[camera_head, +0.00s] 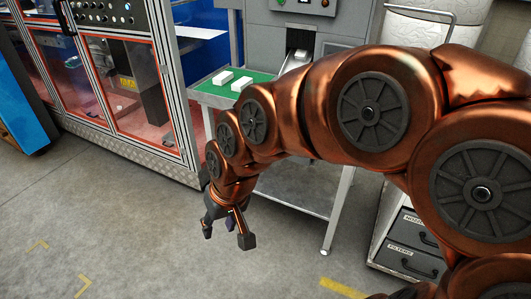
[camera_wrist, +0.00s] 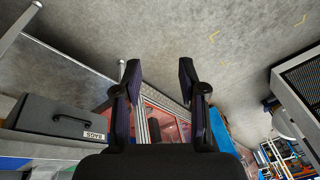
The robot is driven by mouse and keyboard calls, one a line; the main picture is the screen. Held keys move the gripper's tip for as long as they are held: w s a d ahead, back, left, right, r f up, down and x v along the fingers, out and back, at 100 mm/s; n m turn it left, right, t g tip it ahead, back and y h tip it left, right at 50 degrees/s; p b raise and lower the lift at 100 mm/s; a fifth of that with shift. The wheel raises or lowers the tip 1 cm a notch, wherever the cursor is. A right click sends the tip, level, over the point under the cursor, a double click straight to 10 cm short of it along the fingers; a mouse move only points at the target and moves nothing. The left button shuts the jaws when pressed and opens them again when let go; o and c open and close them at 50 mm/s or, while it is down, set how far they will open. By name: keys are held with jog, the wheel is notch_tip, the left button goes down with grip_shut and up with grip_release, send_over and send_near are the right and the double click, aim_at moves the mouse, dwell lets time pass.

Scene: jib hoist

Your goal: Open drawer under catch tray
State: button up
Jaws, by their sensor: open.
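The catch tray seems to be the green-topped stand (camera_head: 212,90) in the head view, with white blocks (camera_head: 232,80) on it below a grey machine's outlet. In the wrist view, where the floor is at the top, a dark grey drawer (camera_wrist: 40,113) with a black bar handle and a small white label sits at the left. A green strip (camera_wrist: 12,163) shows beside it. The drawer looks shut; my arm hides that area in the head view. My gripper (camera_head: 227,233) is open and empty over the floor, apart from the drawer; its fingers also show in the wrist view (camera_wrist: 158,75).
A glazed, metal-framed cabinet (camera_head: 125,85) stands at the left. Another drawer unit with a "FILTERS" drawer (camera_head: 410,262) is at lower right. The floor (camera_head: 130,240) at front left is clear.

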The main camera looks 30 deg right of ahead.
jog(key=w+a+f+m+t+y+b, duration=0.1)
jog(key=w+f+m+t+b, duration=0.2)
jog(key=w, duration=0.6)
jog(key=w+a+f+t+y+b, duration=0.1)
jog(key=w+a+f+t+b, duration=0.15)
jog(key=w+b, duration=0.45)
jog(key=w+d+f+m+t+b, duration=0.2)
jog(key=w+d+m+t+b, duration=0.1)
jog(key=w, duration=0.5)
jog(key=w+d+f+m+t+b, duration=0.1)
jog(key=w+d+m+t+b, duration=0.2)
jog(key=w, duration=0.5)
jog(key=w+d+f+m+t+h+b, duration=0.2)
jog(key=w+d+f+m+h+b, duration=0.25)
jog(key=d, duration=0.35)
jog(key=w+d+f+m+t+h+b, duration=0.25)
jog(key=w+d+b, duration=0.2)
jog(key=d, duration=0.35)
jog(key=s+d+f+m+g+h+b, duration=0.1)
jog(key=d+f+m+h+b, duration=0.25)
jog(key=d, duration=0.45)
jog(key=s+d+f+m+g+h+b, duration=0.1)
jog(key=s+d+f+m+h+b, duration=0.15)
jog(key=d+f+m+h, duration=0.35)
jog(key=shift+n+y, duration=0.35)
jog(key=shift+n, duration=0.5)
jog(key=shift+b+x, duration=1.25)
jog(key=shift+x, duration=3.25)
